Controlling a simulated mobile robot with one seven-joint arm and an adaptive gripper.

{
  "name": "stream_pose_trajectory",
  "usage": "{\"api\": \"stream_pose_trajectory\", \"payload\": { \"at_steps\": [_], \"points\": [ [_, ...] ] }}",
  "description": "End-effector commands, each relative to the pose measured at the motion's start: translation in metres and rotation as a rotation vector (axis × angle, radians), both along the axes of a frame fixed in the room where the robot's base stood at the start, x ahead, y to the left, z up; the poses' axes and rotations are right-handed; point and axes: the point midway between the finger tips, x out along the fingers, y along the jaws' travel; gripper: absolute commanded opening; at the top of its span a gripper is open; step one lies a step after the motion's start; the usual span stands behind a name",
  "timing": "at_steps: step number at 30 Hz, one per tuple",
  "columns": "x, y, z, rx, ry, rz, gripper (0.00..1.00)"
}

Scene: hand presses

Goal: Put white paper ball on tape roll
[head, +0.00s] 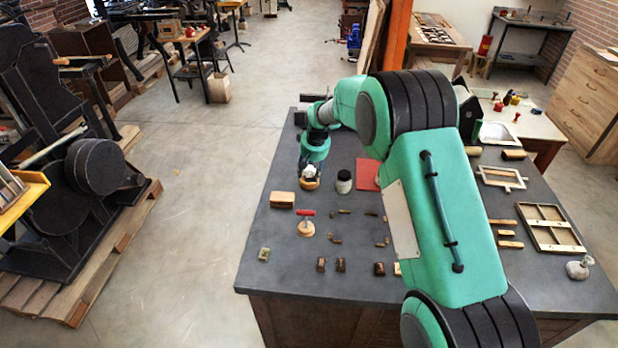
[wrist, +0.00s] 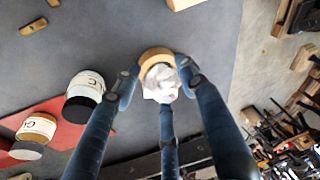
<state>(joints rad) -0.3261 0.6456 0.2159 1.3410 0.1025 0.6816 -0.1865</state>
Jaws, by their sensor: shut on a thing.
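The white paper ball (wrist: 161,82) is crumpled and sits between the fingers of my gripper (wrist: 160,76) in the wrist view. My gripper is shut on it. The tan tape roll (wrist: 155,53) shows as a ring right behind the ball, partly hidden by ball and fingers. In the head view my gripper (head: 311,168) points down at the table's left side, with the white paper ball (head: 310,171) at its tips. The tape roll (head: 309,185) lies flat on the table directly below the ball. I cannot tell whether ball and roll touch.
A white jar with a black part (head: 343,182) stands just right of the roll, near a red sheet (head: 366,172). Small blocks are scattered across the dark table (head: 275,255). The table's left edge is close.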

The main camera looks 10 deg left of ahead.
Motion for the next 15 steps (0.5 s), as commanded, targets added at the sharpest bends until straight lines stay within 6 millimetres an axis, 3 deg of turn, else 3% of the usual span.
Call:
{"api": "stream_pose_trajectory", "payload": {
  "at_steps": [15],
  "points": [
    [0.007, 0.002, -0.036, 0.0, 0.0, 0.0, 0.31]
  ]
}}
